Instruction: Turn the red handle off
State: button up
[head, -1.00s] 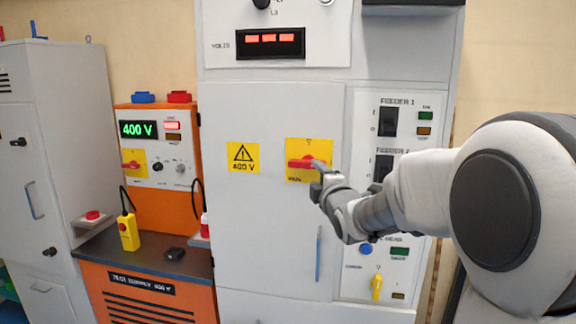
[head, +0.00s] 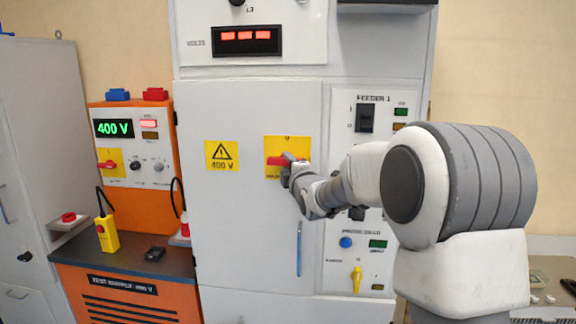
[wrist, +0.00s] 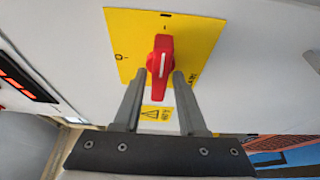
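The red handle (head: 275,161) is a rotary knob on a yellow plate (head: 299,144) on the grey cabinet door. In the head view it lies horizontal. In the wrist view the handle (wrist: 161,60) runs up and down the picture, its white line pointing to the I mark; the O mark is at the plate's left. My gripper (head: 290,171) is at the handle's right end in the head view. In the wrist view my gripper (wrist: 159,78) is open, one finger on each side of the handle's lower part, with small gaps visible. Whether either fingertip touches is unclear.
A blue door pull (head: 299,248) hangs below the plate. A feeder panel (head: 340,110) with switches and lamps stands right, partly behind my arm. An orange test supply (head: 150,205) reading 400 V stands left, with its own smaller red handle (head: 106,164) and a yellow pendant (head: 107,235).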

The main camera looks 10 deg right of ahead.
grip_shut()
dwell(1.1)
